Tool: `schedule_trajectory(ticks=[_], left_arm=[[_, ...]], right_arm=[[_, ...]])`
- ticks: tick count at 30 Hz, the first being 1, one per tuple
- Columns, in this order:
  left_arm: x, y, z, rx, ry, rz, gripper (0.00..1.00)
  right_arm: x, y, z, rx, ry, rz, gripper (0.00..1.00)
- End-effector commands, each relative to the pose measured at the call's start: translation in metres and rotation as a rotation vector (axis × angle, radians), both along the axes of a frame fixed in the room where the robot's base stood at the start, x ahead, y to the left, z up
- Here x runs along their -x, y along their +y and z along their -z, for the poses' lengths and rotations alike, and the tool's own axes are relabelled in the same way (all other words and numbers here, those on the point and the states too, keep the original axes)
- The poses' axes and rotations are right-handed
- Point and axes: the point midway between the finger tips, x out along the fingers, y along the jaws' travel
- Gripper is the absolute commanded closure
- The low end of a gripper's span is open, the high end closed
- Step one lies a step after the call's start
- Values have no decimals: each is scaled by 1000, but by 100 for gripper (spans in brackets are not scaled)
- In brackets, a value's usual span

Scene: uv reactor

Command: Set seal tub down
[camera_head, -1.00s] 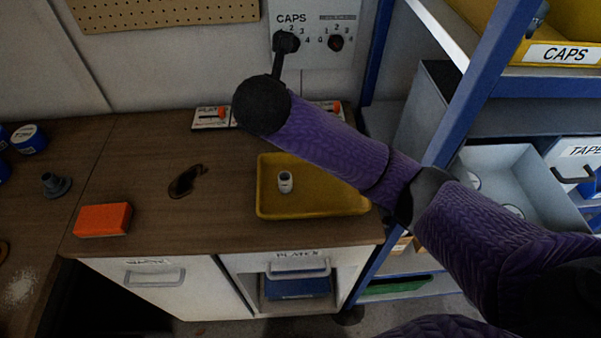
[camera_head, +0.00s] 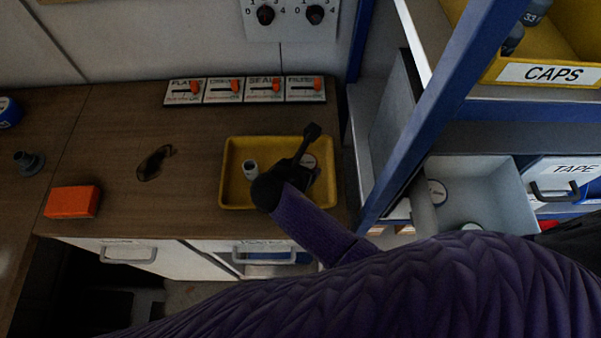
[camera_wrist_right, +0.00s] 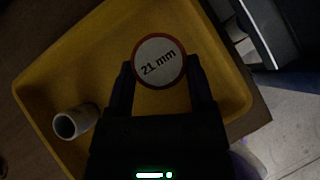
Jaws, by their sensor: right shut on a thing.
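The seal tub (camera_wrist_right: 160,61) has a round white lid with a red rim and "21 mm" on it. My right gripper (camera_wrist_right: 160,80) is shut on it, one finger on each side. In the head view the tub (camera_head: 308,161) shows partly behind my right gripper (camera_head: 298,168), over the right part of the yellow tray (camera_head: 233,198). I cannot tell whether its base touches the tray floor. My left gripper is not in view.
A small white cup-like piece (camera_head: 250,167) stands in the tray, left of the tub. A panel of orange sliders (camera_head: 245,90) lies behind the tray. An orange block (camera_head: 72,201) is on the left of the worktop (camera_head: 110,150). A blue shelf post (camera_head: 425,110) rises at the right.

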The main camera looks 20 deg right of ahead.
Motion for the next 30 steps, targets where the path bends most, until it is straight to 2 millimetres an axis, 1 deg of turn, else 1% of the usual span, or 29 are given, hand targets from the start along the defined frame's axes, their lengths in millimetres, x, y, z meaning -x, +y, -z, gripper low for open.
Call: schedule_trajectory(ticks=[1, 4, 11, 15, 16, 19, 20, 27, 29, 30], left_arm=[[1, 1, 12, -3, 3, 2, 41], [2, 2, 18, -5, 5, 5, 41], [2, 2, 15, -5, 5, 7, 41], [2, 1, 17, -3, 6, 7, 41], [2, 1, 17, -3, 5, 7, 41], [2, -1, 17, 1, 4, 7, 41], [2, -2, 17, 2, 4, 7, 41], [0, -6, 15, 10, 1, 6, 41], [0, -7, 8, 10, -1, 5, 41], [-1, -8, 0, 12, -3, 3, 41]], right_arm=[[0, 0, 17, 0, 2, 0, 88], [0, 0, 30, -2, 3, -1, 88], [0, 0, 28, -2, 0, 0, 88], [0, 0, 32, -1, 1, 0, 88], [0, 0, 31, -1, 0, -1, 26], [0, 0, 31, -1, 0, -1, 4], [0, 0, 31, -1, 0, -1, 0], [0, 0, 28, -2, 0, 0, 0], [0, -1, 21, -1, 1, 0, 0], [0, -3, 14, 1, 0, 1, 0]])
